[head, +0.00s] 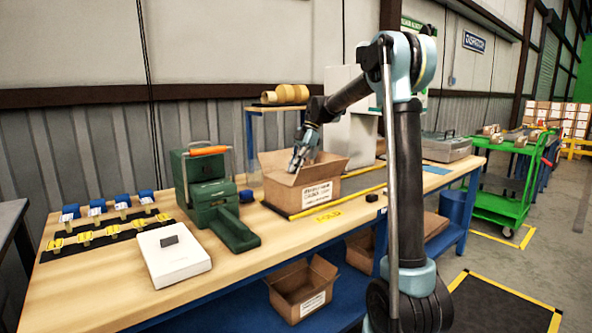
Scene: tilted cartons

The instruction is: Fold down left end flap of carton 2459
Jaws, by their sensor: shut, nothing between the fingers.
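An open cardboard carton (291,193) stands on the workbench near its middle, with a white label on its front face. The label's number is too small to read. Its right-hand flap (331,165) sticks outward, and a front flap edge shows along the top.
A green tape machine (205,190) stands left of the carton, with a white scale (173,252) in front. Yellow tags and blue blocks line the bench's left end. A small black block (372,197) lies right. Another open carton (301,287) sits on the lower shelf.

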